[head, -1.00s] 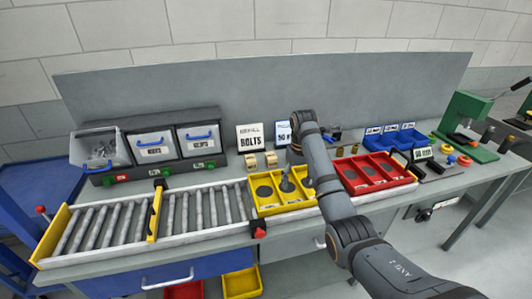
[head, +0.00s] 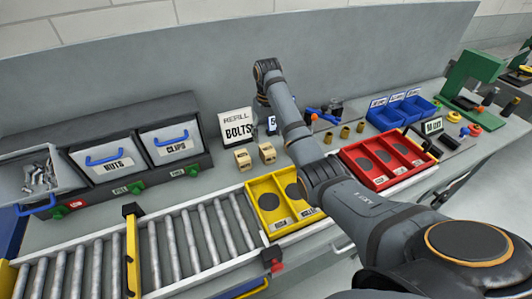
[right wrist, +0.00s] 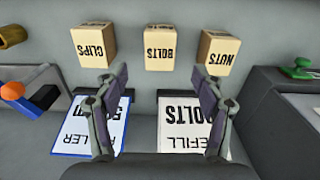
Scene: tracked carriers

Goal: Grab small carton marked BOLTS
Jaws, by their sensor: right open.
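The small carton marked BOLTS (right wrist: 160,48) stands on the bench in the middle of three small tan cartons in the right wrist view. It also shows in the head view (head: 267,153). The NUTS carton (right wrist: 216,52) is to its right and the CLIPS carton (right wrist: 94,45) to its left in the wrist view. My right gripper (right wrist: 160,74) is open and empty, its fingers spread to either side of the BOLTS carton's line, apart from it. In the head view my arm hides most of the gripper and the CLIPS carton. My left gripper is not in view.
A REFILL BOLTS sign (head: 237,125) and a blue-edged sign (right wrist: 92,125) stand close to the gripper. A yellow tray (head: 262,230), a red tray (head: 352,153) and a roller conveyor (head: 180,245) lie in front. Grey bins (head: 107,160) stand at left.

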